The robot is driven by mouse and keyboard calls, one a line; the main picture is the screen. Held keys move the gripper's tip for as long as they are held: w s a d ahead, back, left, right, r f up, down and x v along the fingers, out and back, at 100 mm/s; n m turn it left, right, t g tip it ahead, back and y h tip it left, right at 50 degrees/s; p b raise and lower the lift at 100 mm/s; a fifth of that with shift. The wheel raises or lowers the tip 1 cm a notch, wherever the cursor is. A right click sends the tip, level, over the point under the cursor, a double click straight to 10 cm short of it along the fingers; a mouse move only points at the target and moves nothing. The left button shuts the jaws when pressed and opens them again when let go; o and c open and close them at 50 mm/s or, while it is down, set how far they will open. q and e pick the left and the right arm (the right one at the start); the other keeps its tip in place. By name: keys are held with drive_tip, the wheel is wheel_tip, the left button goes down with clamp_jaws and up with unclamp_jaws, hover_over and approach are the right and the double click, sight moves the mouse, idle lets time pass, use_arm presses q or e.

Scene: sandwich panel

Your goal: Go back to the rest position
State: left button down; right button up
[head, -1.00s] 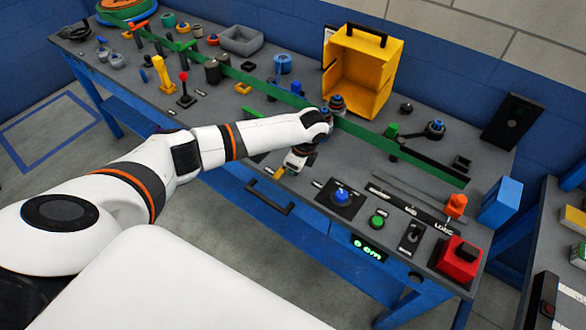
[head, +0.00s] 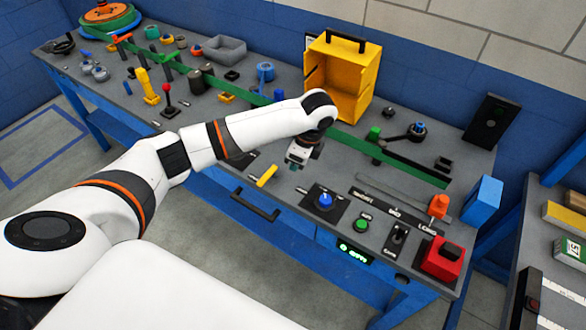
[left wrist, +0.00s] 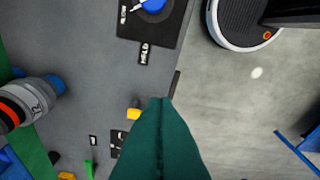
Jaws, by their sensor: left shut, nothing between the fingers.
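My left gripper (head: 293,161) is in the head view, over the front middle of the grey workbench (head: 213,152). In the left wrist view its teal fingers (left wrist: 160,110) are pressed together with nothing between them. My right gripper is in neither view.
A blue knob (head: 325,201), a green button (head: 361,225) and a red block (head: 442,257) sit along the bench's front right. A long green bar (head: 350,140) crosses the bench. An open yellow box (head: 367,81) stands behind. Open floor lies in front.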

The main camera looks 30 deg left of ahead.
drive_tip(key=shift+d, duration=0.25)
